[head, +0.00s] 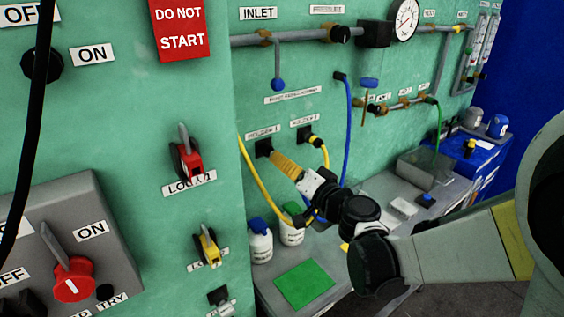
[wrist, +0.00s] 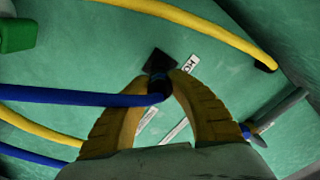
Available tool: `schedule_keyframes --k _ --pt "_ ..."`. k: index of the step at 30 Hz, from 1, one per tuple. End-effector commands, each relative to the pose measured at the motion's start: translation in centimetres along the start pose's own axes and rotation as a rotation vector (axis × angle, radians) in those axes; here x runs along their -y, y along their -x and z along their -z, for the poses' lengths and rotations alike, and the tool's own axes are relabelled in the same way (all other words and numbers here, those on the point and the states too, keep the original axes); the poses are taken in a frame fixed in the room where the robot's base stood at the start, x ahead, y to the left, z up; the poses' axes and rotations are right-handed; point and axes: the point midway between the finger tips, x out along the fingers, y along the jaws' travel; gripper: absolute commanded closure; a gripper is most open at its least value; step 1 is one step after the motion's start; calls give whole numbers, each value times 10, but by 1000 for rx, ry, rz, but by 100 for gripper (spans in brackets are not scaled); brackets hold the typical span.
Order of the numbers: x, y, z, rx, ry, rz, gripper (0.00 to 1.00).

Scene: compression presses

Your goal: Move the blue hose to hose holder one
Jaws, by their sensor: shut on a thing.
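The blue hose (head: 348,120) hangs from the pipe fitting on the green wall and loops down behind my gripper in the head view. In the wrist view the end of the blue hose (wrist: 80,96) comes in from the left and sits between my yellow fingers. My gripper (head: 273,155) is shut on this end; in the wrist view the fingertips (wrist: 162,80) close around it. Hose holder one (head: 263,147), a black square socket under its label, is right at the fingertips. In the wrist view the holder (wrist: 160,61) lies directly beyond the hose end. I cannot tell whether the end is seated.
A yellow hose (head: 248,175) loops below my gripper, with one end at holder two (head: 304,133). Bottles (head: 259,240) and a green mat (head: 304,284) are on the grey bench below. A wall panel with lockout switches (head: 187,155) stands at left.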

Motion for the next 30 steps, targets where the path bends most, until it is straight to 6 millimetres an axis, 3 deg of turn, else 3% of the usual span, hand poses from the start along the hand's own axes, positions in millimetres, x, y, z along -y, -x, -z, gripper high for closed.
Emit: schedule_keyframes --k 30 --pt "0 -11 0 0 0 0 100"
